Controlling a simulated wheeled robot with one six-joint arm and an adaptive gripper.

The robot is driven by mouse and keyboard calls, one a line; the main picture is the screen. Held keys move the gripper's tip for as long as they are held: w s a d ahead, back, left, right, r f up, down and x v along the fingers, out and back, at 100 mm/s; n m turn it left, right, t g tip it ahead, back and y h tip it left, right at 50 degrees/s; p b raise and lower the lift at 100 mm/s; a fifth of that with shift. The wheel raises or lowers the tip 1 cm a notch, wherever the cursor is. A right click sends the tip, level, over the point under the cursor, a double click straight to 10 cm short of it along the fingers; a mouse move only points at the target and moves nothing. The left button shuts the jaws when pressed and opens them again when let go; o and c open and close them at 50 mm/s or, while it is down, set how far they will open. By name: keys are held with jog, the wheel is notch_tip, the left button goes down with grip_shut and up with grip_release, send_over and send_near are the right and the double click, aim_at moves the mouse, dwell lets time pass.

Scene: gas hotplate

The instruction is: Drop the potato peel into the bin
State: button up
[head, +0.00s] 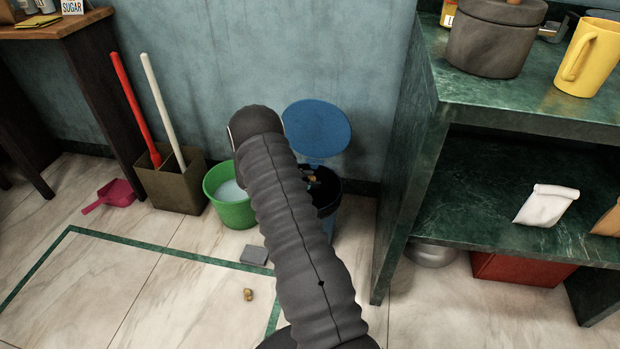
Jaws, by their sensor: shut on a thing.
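The bin (331,222) is blue and stands against the wall, mostly hidden behind my arm. Its round blue lid (318,127) is raised, and its dark mouth shows. My gripper (312,179) shows only in part beside my arm, at the bin's mouth. It is shut on a small brownish piece, which looks like the potato peel (314,180). The picture is too small and dark to tell whether the peel is above the rim or just inside it. Another small brown piece (248,294) lies on the floor in front.
A green bucket (236,214) stands left of the bin, near a box (172,187) holding red and white handles. A grey block (254,255) and a pink dustpan (112,194) lie on the floor. A green shelf unit (405,200) stands close at right.

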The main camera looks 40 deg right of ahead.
jog(key=o, duration=0.9)
jog(key=shift+a+r, duration=0.1)
jog(key=v, duration=1.2)
jog(key=s+a+r+m+t+y, duration=0.1)
jog(key=s+a+r+m+y, duration=0.35)
jog(key=r, duration=0.65)
jog(key=s+a+r+m+t+y, duration=0.15)
jog(key=s+a+r+m, duration=0.25)
jog(key=s+a+r, duration=0.55)
jog(key=s+a+r+m+t+y, duration=0.3)
jog(key=s+a+r, duration=0.2)
jog(key=s, duration=0.4)
jog(key=s+a+r+m+t+y, duration=0.3)
jog(key=s+a+r+y, duration=0.1)
jog(key=s, duration=0.6)
jog(key=shift+a+r+m+p, duration=0.4)
jog(key=shift+a+r, duration=0.35)
jog(key=shift+a, duration=0.25)
